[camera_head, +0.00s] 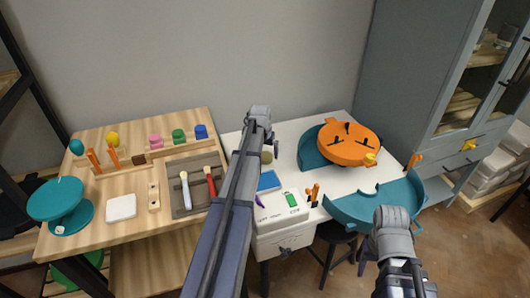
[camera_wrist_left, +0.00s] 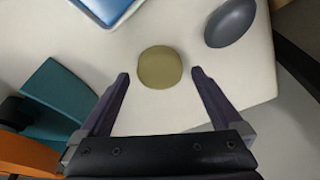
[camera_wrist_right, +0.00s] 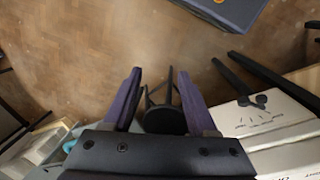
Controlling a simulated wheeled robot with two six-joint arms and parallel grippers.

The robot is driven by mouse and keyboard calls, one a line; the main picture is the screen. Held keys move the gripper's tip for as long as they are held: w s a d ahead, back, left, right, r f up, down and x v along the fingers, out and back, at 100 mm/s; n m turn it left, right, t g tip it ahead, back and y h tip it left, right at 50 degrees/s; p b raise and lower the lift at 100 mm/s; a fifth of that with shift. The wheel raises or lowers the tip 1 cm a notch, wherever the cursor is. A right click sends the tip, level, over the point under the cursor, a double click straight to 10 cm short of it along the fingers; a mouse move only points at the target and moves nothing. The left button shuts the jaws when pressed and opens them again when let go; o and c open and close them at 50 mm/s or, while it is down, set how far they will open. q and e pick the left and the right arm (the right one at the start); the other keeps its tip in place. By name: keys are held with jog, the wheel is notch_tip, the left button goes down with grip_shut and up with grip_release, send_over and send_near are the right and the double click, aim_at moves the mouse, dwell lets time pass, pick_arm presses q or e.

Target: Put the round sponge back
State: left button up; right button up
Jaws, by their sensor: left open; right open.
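The round sponge (camera_wrist_left: 159,68) is olive-yellow and lies on the white table (camera_head: 345,185). It shows in the left wrist view between and just beyond my left fingertips, and partly behind my left arm in the head view (camera_head: 267,157). My left gripper (camera_wrist_left: 161,74) is open and empty, its fingers on either side of the sponge without visible contact. Height above the table is hard to tell. My right gripper (camera_wrist_right: 158,74) is open and empty, pointing toward the floor and a black stool (camera_wrist_right: 164,119) in front of the table.
A dark grey oval object (camera_wrist_left: 231,23) lies beside the sponge near the table edge. A blue item (camera_head: 268,181) lies nearer the front. An orange round piece (camera_head: 349,144) and teal curved pieces (camera_head: 372,208) occupy the right. A wooden table (camera_head: 135,235) with tools stands left.

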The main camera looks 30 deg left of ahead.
pick_arm(q)
jog(key=p+v, duration=0.9)
jog(key=v, duration=0.1)
jog(key=shift+r, duration=0.2)
jog(key=s+d+m+g, duration=0.1)
jog(key=s+d, duration=0.3)
jog(key=d, duration=0.6)
jog(key=s+d+m, duration=0.2)
jog(key=s+d, duration=0.1)
jog(key=d, duration=0.6)
jog(key=s+d+m+g, duration=0.2)
jog(key=s+d+m, duration=0.1)
jog(key=s+d, duration=1.4)
jog(key=shift+f+m+y, duration=0.3)
jog(key=shift+f+m, duration=0.05)
jog(key=shift+m, duration=0.05)
jog(key=shift+d, duration=0.1)
